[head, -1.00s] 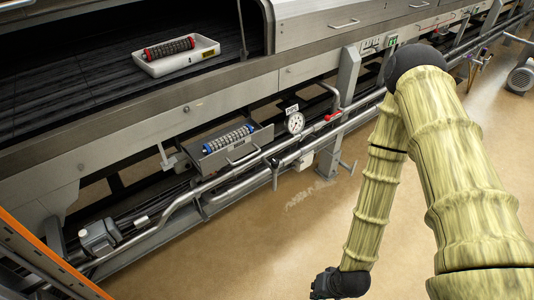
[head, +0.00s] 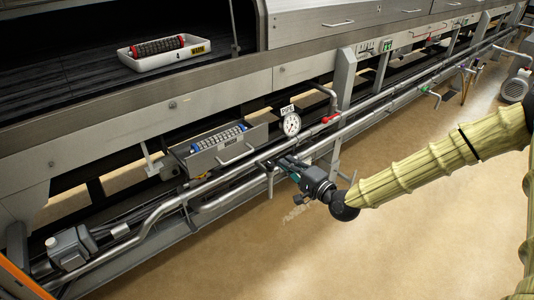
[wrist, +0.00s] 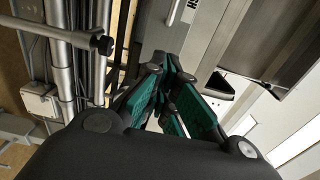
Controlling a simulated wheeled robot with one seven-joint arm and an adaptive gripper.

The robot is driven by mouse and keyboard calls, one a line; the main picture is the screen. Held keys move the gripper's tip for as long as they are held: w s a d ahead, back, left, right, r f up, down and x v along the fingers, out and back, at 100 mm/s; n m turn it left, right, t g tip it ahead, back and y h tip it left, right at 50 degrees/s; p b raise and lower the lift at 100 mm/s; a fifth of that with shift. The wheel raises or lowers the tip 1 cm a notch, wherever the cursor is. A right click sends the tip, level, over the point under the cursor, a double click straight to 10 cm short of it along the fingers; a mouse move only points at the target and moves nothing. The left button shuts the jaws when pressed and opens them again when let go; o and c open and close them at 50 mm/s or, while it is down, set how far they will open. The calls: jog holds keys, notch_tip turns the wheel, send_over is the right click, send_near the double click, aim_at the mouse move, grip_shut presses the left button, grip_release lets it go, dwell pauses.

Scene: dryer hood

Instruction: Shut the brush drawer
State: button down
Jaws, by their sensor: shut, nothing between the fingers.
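The brush drawer (head: 222,157) is a grey metal tray under the dryer's long side panel. It stands pulled out, with a bar handle on its front. A roller brush (head: 218,138) with blue ends lies in it. My gripper (head: 285,162) is just right of the drawer front, by the pipes below the gauge, apart from the handle as far as I can see. In the wrist view its teal fingers (wrist: 166,75) are together and empty. Metal panels fill the right of that view; I cannot tell which is the drawer.
A round gauge (head: 291,124) with a red-handled valve beside it is just above my gripper. Long pipes (head: 205,192) run below the drawer. A white tray (head: 165,52) with a red-ended brush sits on the belt above. The floor (head: 330,255) in front is clear.

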aim_at(256, 140)
jog(key=x, duration=1.4)
jog(key=shift+w, duration=0.1)
